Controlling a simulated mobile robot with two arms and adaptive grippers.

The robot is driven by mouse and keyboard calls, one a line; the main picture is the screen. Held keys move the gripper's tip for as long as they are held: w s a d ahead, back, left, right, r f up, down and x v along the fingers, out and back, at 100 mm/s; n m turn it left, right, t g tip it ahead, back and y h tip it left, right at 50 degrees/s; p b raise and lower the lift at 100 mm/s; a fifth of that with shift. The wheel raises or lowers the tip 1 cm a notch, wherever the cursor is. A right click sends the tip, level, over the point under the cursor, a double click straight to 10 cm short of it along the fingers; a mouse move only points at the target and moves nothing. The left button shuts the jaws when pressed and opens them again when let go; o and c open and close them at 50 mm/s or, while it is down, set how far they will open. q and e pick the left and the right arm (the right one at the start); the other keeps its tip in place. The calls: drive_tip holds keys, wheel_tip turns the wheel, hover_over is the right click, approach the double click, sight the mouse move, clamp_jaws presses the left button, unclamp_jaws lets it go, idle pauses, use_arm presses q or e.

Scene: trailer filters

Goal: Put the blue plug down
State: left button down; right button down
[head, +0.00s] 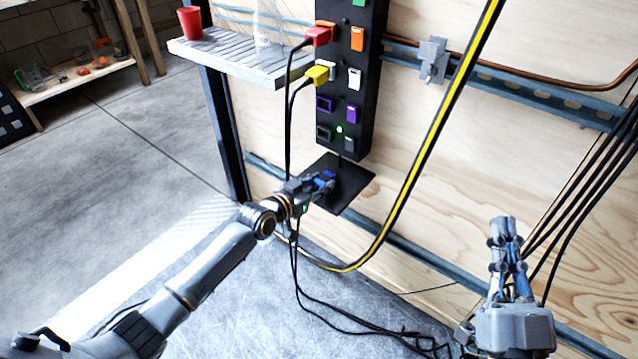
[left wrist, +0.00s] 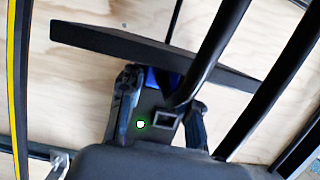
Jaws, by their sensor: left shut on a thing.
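My left gripper (head: 322,184) is shut on the blue plug (head: 328,176) in the head view. It is over the left part of a small black shelf (head: 354,186) below the black power strip (head: 352,60). In the left wrist view, the fingers (left wrist: 160,108) stand on both sides of the plug, of which only a blue piece (left wrist: 151,78) shows close to the shelf edge (left wrist: 140,46). I cannot tell whether the plug touches the shelf. My right gripper (head: 505,232) is empty and looks shut, with its fingers upward at the lower right.
A red plug (head: 318,37) and a yellow plug (head: 316,75) sit in the strip, with black cables hanging down. A yellow-black cable (head: 425,150) loops right of the shelf. A grey side shelf (head: 245,62) with a red cup (head: 190,23) is at upper left.

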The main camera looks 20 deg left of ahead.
use_arm(q)
drive_tip(key=shift+f, duration=0.1)
drive_tip(key=c, duration=0.9)
unclamp_jaws()
drive_tip(key=shift+c, duration=0.2)
use_arm(e)
drive_tip(key=shift+s+r+t, duration=0.15)
drive_tip(key=shift+r+t, duration=0.15)
